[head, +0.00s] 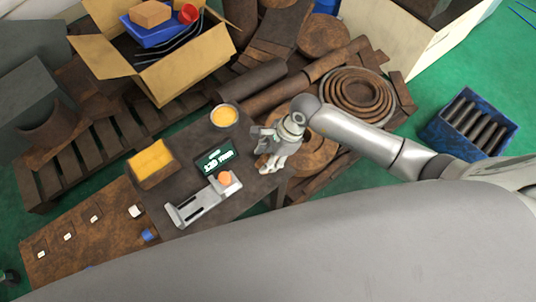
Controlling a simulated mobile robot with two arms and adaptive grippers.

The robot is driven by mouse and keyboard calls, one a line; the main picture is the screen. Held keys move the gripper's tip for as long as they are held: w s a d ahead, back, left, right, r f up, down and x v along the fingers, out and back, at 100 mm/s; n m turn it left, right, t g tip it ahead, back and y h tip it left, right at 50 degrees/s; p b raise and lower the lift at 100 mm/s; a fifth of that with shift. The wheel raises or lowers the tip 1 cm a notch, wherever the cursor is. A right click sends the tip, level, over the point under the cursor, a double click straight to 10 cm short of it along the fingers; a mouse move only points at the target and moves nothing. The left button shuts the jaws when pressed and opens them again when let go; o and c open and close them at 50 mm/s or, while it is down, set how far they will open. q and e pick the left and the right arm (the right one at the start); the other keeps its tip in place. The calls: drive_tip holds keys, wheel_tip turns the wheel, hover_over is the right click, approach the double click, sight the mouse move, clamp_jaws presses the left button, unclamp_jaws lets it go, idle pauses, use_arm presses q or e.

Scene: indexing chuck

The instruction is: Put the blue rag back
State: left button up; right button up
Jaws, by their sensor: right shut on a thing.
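My right gripper (268,156) is over the right edge of the small dark table (200,150). It is shut on a small pale thing, which the fingers mostly hide, and I cannot tell what it is. A small blue thing (148,235) lies at the table's front left corner. It may be the blue rag, but it is too small to be sure. No blue shows at my right gripper. My left gripper is not in view.
The table holds a yellow-topped tray (152,163), a round orange-filled dish (224,115), a dark green sign (214,160) and a grey slotted fixture (203,203). A cardboard box (186,76) and rusty scrap stand behind. A blue crate (447,140) with dark bars is at right.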

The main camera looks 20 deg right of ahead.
drive_tip(key=shift+f, duration=0.25)
drive_tip(key=shift+f, duration=0.2)
drive_tip(key=o, duration=0.9)
drive_tip(key=shift+r, duration=0.1)
